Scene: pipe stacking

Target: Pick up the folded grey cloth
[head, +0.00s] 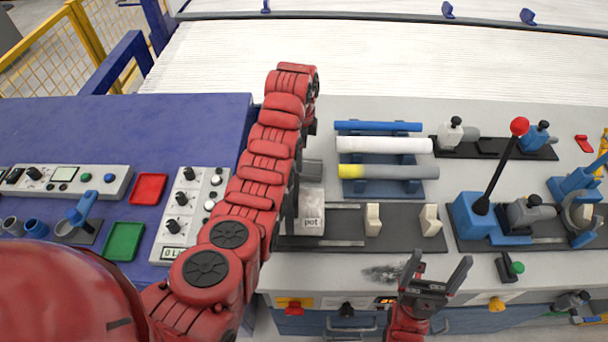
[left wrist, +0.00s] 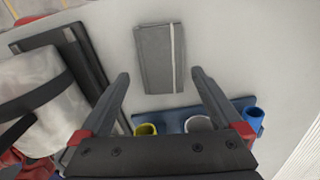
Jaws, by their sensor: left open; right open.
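The folded grey cloth (left wrist: 158,58) lies flat on the pale bench top in the left wrist view, a rectangle with a light stripe near its right edge. In the head view a grey piece of it (head: 312,170) shows beside my left arm, which hides the rest. My left gripper (left wrist: 157,73) is open above the bench, with the cloth ahead between its spread fingers and nothing held. In the head view my left gripper is hidden behind its arm. My right gripper (head: 440,260) is open and empty at the bench's front edge.
A blue rack with a blue pipe (head: 378,126), a white pipe (head: 385,144) and a yellow-grey pipe (head: 390,172) stands right of the cloth. A lever with a red knob (head: 519,127) rises at right.

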